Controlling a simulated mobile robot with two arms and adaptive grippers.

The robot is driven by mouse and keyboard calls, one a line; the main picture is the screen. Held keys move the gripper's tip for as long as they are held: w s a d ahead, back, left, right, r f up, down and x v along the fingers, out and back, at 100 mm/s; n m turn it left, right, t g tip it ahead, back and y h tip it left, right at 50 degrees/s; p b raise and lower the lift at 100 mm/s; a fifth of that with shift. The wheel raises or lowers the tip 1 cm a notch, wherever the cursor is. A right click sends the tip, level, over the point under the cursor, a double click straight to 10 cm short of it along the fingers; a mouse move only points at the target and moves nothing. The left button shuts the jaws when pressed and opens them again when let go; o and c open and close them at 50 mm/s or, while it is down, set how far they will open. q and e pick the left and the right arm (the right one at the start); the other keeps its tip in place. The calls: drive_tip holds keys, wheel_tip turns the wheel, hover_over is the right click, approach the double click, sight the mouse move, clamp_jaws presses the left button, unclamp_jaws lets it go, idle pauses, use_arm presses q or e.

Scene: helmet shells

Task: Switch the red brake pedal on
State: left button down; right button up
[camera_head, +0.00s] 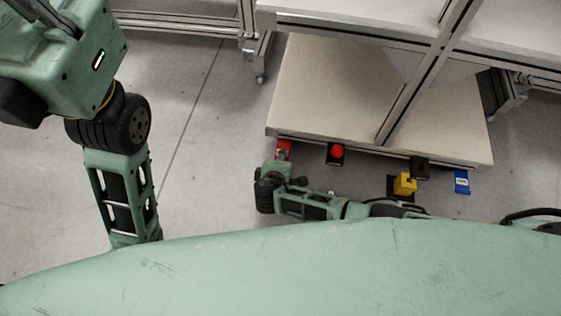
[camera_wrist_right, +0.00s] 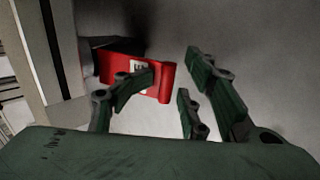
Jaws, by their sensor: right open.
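The red brake pedal (camera_head: 283,147) is on the floor at the front left edge of the low platform, partly hidden by my right arm's end in the head view. In the right wrist view the red pedal (camera_wrist_right: 112,67) carries a white label and lies just beyond my fingers, one finger overlapping part of it. My right gripper (camera_wrist_right: 170,88) is open and empty, its fingers spread in front of the pedal. I cannot tell whether a finger touches it. My left arm is at the left of the head view, and its gripper does not show.
A red button on a black box (camera_head: 336,153), a yellow device (camera_head: 404,184) and a blue pedal (camera_head: 461,181) sit along the front of the beige platform (camera_head: 320,95). A metal frame (camera_head: 425,78) stands over the platform. The grey floor at left is clear.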

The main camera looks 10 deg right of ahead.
drive_tip(key=shift+s+a+r, duration=0.1)
drive_tip(key=shift+s+a, duration=0.05)
drive_tip(key=shift+s, duration=0.05)
drive_tip(key=shift+s+a+r, duration=0.2)
drive_tip(key=shift+s+r, duration=0.15)
drive_tip(key=shift+s, duration=0.05)
drive_tip(key=v, duration=1)
drive_tip(key=shift+s+r, duration=0.2)
drive_tip(key=shift+r, duration=0.05)
